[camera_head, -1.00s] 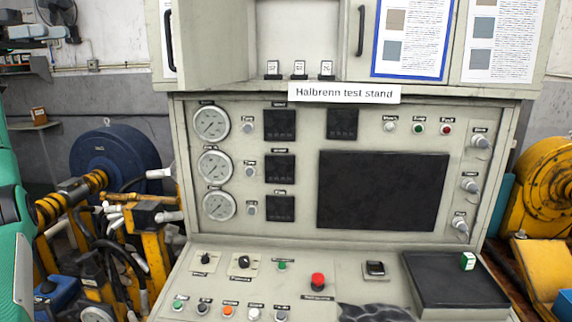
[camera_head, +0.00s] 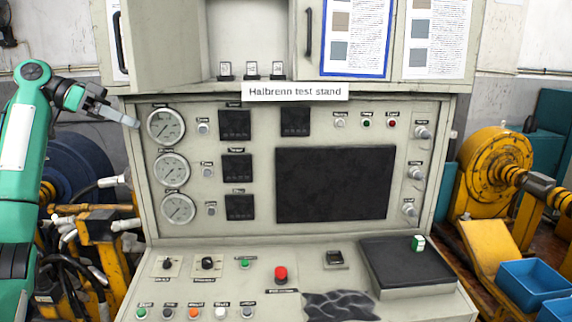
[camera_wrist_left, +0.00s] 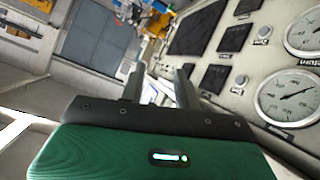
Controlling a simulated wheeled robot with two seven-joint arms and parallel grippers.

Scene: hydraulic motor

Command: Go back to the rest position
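My left arm is green and comes in at the left edge in the head view. Its grey left gripper (camera_head: 122,114) is raised in front of the left side of the Halbrenn test stand (camera_head: 265,133), close to the upper pressure gauge (camera_head: 166,125). In the left wrist view the two fingers of the left gripper (camera_wrist_left: 158,88) stand apart with nothing between them. The gauges (camera_wrist_left: 293,96) show on the right of that view. Whether the fingers touch the stand cannot be told. My right gripper is not in view.
The stand's sloping desk carries a red button (camera_head: 281,274), several small knobs, and a black pad (camera_head: 405,263) with a small green-and-white box (camera_head: 418,243). Yellow machinery (camera_head: 490,180) and blue bins (camera_head: 535,285) stand at the right. An open cabinet door (camera_head: 160,45) is above.

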